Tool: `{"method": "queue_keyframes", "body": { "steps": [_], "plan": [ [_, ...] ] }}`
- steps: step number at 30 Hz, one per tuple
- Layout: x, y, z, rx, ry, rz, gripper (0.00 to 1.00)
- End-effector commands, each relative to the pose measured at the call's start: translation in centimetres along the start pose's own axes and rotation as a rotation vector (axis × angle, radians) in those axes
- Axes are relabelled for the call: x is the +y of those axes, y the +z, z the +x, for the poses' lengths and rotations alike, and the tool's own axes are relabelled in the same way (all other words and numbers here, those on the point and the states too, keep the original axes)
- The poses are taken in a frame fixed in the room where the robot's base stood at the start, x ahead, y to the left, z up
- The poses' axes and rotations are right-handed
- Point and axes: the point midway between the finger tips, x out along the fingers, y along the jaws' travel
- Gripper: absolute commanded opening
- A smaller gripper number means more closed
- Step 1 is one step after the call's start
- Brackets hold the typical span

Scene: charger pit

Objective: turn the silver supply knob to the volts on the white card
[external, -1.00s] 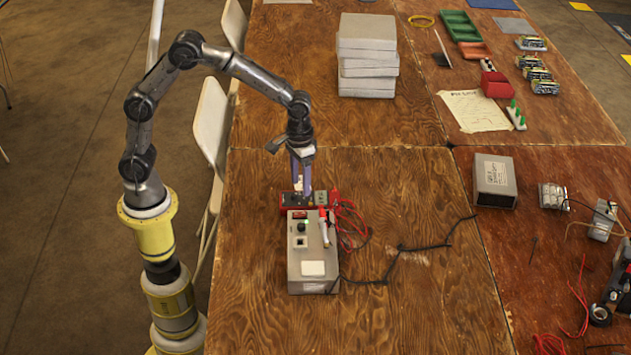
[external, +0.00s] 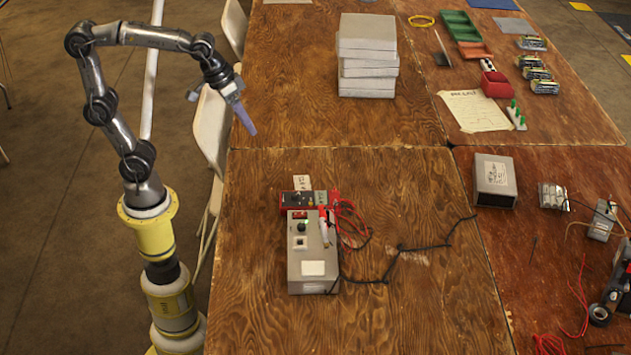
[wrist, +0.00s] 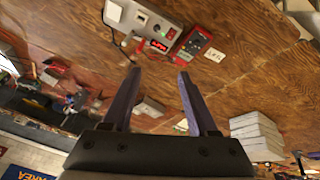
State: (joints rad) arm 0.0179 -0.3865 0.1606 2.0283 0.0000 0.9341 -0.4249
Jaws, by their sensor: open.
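The grey supply box (external: 314,255) sits on the wooden table with a red display (external: 300,214) at its far end. A small knob (external: 301,228) below the display looks dark here; its silver colour and pointer setting are too small to tell. The box also shows in the wrist view (wrist: 133,20), with its lit red display (wrist: 158,45). The white card (external: 302,182) is just behind the red meter (external: 296,200), and its writing is unreadable; the wrist view also shows it (wrist: 213,55). My gripper (external: 252,131) is open and empty, raised up and left of the box.
Red leads (external: 350,225) lie right of the box, and a black cable (external: 400,248) runs across the table. A stack of grey slabs (external: 367,60) stands farther back. A dark grey box (external: 494,182) is at right. The table between the slabs and the meter is clear.

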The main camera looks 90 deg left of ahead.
Motion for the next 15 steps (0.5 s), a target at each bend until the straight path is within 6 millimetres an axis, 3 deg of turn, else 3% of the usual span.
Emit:
{"method": "queue_keyframes", "body": {
  "steps": [1,4,9,12,15],
  "plan": [
    [-0.9,1.7,-1.4,0.034,0.013,0.029,0.59],
    [-2.6,5.0,-2.8,0.084,0.027,0.105,0.59],
    [-5.0,10.3,-2.6,0.124,0.028,0.254,0.59],
    [-5.8,12.2,-1.3,0.095,0.016,0.337,0.59],
    [-5.9,12.4,-1.0,0.086,0.011,0.396,0.59]
  ]
}}
